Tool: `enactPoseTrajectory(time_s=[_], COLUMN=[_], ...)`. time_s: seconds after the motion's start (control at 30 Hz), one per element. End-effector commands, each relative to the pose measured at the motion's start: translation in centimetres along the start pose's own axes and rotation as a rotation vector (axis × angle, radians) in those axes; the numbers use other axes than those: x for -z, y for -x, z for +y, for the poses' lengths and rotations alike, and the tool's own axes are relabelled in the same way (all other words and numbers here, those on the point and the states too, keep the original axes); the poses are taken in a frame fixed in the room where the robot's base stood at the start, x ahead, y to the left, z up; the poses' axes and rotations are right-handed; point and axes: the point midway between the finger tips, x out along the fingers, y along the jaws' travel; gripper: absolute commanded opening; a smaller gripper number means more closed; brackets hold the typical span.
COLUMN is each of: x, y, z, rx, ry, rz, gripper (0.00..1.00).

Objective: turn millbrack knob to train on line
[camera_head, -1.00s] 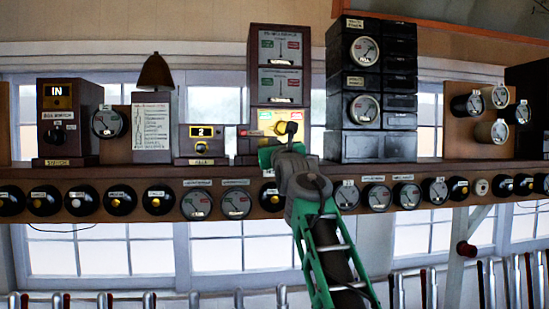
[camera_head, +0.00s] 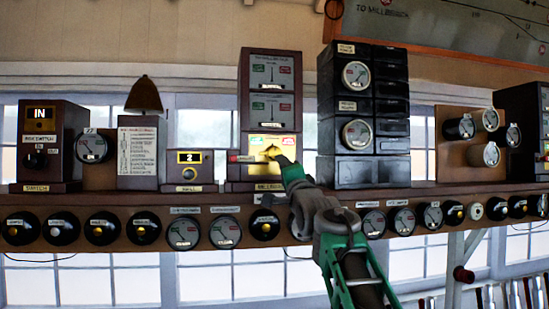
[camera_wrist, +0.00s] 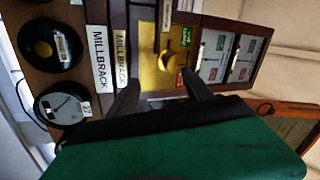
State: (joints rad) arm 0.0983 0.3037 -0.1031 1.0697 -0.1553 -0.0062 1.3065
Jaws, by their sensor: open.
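The millbrack knob is a yellow knob (camera_wrist: 178,62) on a lit yellow panel (camera_head: 262,171) with a green and a red label. The panel is the lowest part of a tall brown instrument box (camera_head: 271,72) on the shelf. In the wrist view the scene appears turned sideways, and the MILLBRACK nameplate (camera_wrist: 99,58) stands beside the panel. My gripper (camera_wrist: 162,84) is open and empty. Its two dark fingers point at the panel, with the knob ahead between and beyond the tips. In the head view my gripper (camera_head: 287,162) partly covers the panel's lower right. Contact cannot be told.
A black stacked cabinet (camera_head: 343,109) stands close to the right. A small brown box marked 2 (camera_head: 189,158) stands to the left. Round dials and plungers (camera_head: 224,232) line the shelf front (camera_head: 160,215) below. Lever tops show at the lower right.

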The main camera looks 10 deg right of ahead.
Motion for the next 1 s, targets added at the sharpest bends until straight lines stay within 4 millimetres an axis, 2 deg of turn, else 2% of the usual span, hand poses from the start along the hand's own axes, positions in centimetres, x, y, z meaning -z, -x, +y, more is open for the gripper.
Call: enactPoseTrajectory(time_s=[0.1, 0.3, 0.4, 0.5, 0.67, 1.0], x=[0.0, 0.7, 0.9, 0.9, 0.9, 0.8], y=[0.0, 0.1, 0.2, 0.2, -0.7, -6.7], z=[-0.3, -1.1, -1.4, -1.5, -1.8, -2.7], rx=[0.026, 0.059, 0.061, 0.059, 0.058, 0.06], ry=[0.37, 0.995, 1.244, 1.401, 1.471, 1.467], rz=[0.004, 0.042, 0.063, 0.07, 0.07, 0.067], gripper=[0.59, 0.59, 0.59, 0.59, 0.59, 0.59])
